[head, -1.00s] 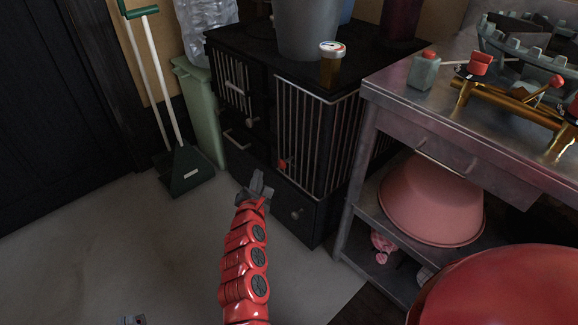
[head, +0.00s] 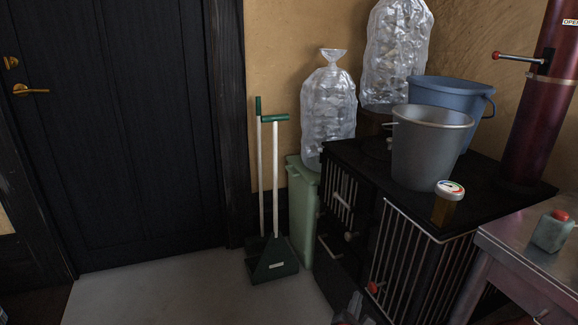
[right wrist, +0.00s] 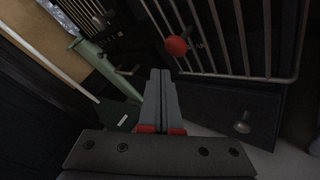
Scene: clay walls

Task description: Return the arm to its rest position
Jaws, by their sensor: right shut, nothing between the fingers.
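My right gripper (right wrist: 160,100) is shut and empty in the right wrist view, its dark fingers pressed together with red patches at their base. It points at the lower front of a black barred cabinet. In the head view only the tip of this gripper (head: 355,306) shows at the bottom edge, in front of the cabinet's lower drawer. The rest of the right arm is almost wholly below the frame. My left gripper is in neither view.
The black cabinet (head: 400,262) has a red knob (right wrist: 176,46) close to the gripper. A grey bucket (head: 430,150) stands on it. A metal table (head: 520,240) is at right. A dustpan (head: 272,262) and a green bin (head: 302,210) stand left. Floor before the black door (head: 120,130) is clear.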

